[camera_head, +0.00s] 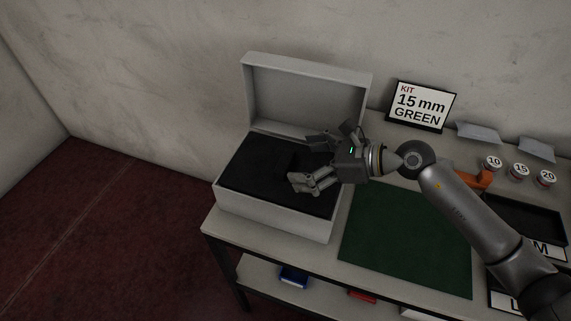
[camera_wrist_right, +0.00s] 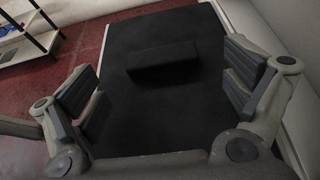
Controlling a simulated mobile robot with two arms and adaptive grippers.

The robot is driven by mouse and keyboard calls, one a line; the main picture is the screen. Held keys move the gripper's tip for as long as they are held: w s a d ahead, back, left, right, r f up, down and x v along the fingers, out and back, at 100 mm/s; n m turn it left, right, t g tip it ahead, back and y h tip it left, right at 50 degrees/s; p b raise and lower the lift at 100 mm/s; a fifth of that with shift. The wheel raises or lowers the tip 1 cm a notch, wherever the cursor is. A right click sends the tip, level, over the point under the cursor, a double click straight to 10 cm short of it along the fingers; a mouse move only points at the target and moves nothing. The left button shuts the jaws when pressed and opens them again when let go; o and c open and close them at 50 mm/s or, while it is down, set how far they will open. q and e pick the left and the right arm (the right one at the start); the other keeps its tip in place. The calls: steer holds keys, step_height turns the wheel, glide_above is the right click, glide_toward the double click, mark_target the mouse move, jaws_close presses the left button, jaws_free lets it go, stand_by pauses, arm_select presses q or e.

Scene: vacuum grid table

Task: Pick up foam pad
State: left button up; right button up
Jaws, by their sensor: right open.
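The dark foam pad (camera_head: 258,167) fills the open white box (camera_head: 278,220) and lies flat inside it. In the right wrist view the black pad (camera_wrist_right: 130,44) carries a raised black block (camera_wrist_right: 162,62) or handle near its middle. My right gripper (camera_head: 306,160) is over the right part of the box, above the pad. In the right wrist view its fingers (camera_wrist_right: 165,95) are spread wide, one on each side of the block, with nothing between them. I cannot tell whether it touches the pad. My left gripper is not in view.
The box lid (camera_head: 305,95) stands raised at the back. A green mat (camera_head: 400,240) lies right of the box. A kit sign (camera_head: 421,105) stands behind, and numbered jars (camera_head: 518,172) and a black tray (camera_head: 525,220) are at the right. A blue bin (camera_head: 293,277) is on the lower shelf.

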mark_target(287, 161)
steer(key=shift+p+x, duration=0.3)
steer(key=shift+x, duration=0.9)
steer(key=shift+w+a+f, duration=0.1)
steer(key=shift+w+a, duration=0.05)
steer(key=shift+a, duration=0.2)
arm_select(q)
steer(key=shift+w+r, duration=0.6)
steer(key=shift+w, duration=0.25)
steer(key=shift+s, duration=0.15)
arm_select(e)
steer(key=shift+d, duration=0.1)
steer(key=shift+c, duration=0.3)
steer(key=shift+c, duration=1.1)
steer(key=c, duration=0.7)
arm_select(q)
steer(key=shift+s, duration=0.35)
arm_select(e)
steer(key=shift+c, duration=0.2)
